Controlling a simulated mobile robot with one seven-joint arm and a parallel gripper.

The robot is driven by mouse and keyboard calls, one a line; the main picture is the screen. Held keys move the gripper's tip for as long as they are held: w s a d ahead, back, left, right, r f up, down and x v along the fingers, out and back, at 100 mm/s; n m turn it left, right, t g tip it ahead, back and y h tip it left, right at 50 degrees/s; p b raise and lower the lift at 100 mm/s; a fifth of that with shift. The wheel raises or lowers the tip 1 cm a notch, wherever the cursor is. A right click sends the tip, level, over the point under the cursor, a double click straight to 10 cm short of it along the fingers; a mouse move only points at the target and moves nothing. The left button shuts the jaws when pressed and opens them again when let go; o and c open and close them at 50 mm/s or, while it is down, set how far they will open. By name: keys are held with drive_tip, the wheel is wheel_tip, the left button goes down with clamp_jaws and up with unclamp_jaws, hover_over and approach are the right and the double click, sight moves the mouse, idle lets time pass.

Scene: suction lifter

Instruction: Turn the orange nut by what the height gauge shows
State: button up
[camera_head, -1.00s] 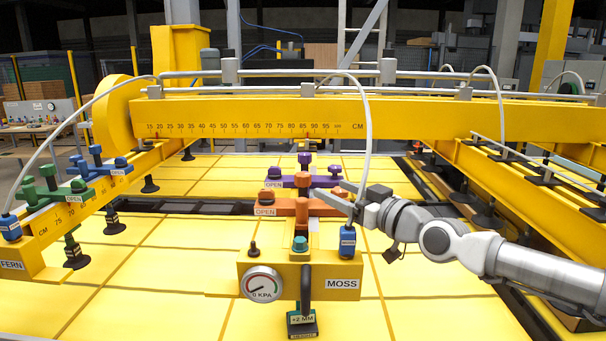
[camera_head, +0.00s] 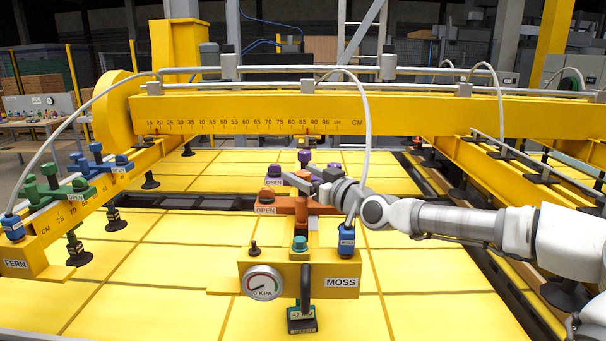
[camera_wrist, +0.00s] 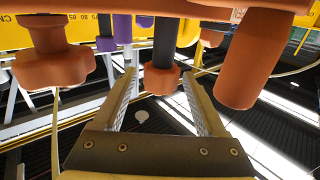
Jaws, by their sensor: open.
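The orange nut (camera_wrist: 163,80) sits on a black stem in the wrist view. My gripper (camera_wrist: 158,88) is open, with one finger on either side of the nut in the picture; I cannot tell whether they touch it. In the head view my gripper (camera_head: 301,181) reaches in from the right over the orange fitting (camera_head: 290,206), marked OPEN, and hides its nut. The height gauge (camera_head: 302,314) is the small dark green and black block low at the front, its label reading about +2 MM.
An orange knob (camera_wrist: 52,55) and an orange cylinder (camera_wrist: 252,62) flank the nut closely. Behind is a purple fitting (camera_head: 305,157); green fittings (camera_head: 52,185) are at left. A hose (camera_head: 368,130) arches down to the blue connector (camera_head: 346,241). The pressure dial (camera_head: 262,283) is in front.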

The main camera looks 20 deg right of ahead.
clamp_jaws()
idle(0.4)
drive_tip(key=shift+n+g+y+p, duration=0.3)
drive_tip(key=shift+n+g+y, duration=0.35)
drive_tip(key=shift+y, duration=0.65)
drive_tip(key=shift+n+g+y, duration=0.45)
drive_tip(key=shift+n+y, duration=0.6)
drive_tip(key=shift+y, duration=0.05)
drive_tip(key=n+g+y+b, duration=0.1)
drive_tip(key=n+g+y, duration=0.3)
drive_tip(key=g+y, duration=0.1)
drive_tip(key=shift+w+n, duration=0.15)
drive_tip(key=shift+n, duration=0.25)
drive_tip(key=n+g+y, duration=0.1)
drive_tip(key=g, duration=0.1)
drive_tip(key=n+g+y+p, duration=0.1)
drive_tip(key=n+g, duration=0.1)
drive_tip(key=g, duration=0.1)
drive_tip(key=shift+r+n+g, duration=0.2)
drive_tip(key=shift+n+g, duration=0.1)
drive_tip(key=shift+n+g+y+p, duration=0.55)
drive_tip(key=shift+n+g, duration=0.25)
drive_tip(key=shift+g, duration=0.5)
drive_tip(key=shift+f+n+g+p, duration=0.2)
drive_tip(key=shift+n+g+p, duration=0.55)
drive_tip(key=shift+n+g, duration=0.75)
